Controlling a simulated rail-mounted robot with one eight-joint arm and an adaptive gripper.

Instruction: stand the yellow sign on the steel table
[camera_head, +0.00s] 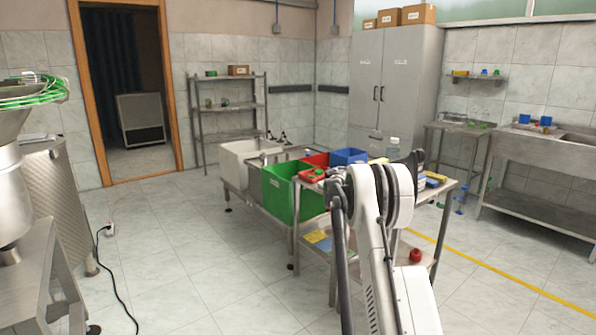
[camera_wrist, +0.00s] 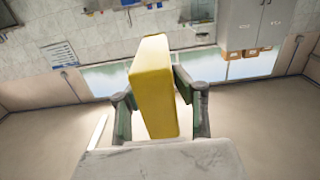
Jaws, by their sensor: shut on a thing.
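A plain yellow block-like thing, likely the yellow sign (camera_wrist: 153,88), stands tall in the wrist view. My gripper (camera_wrist: 157,98) is shut on it, with one finger against each side. Any print on the sign is not visible. In the head view my arm hides the sign, and the gripper cannot be made out clearly. A steel table (camera_head: 452,185) with a lower shelf is right by my arm, partly covered by it. Its top carries a clear bottle (camera_head: 394,148) and several small coloured things.
Green (camera_head: 282,194), white (camera_head: 240,162), red and blue bins crowd the left of the table. A red round thing (camera_head: 415,255) is on the lower shelf. A grey cabinet (camera_head: 395,90) and a sink bench (camera_head: 545,150) stand behind. The floor at left is mostly clear, with a black cable.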

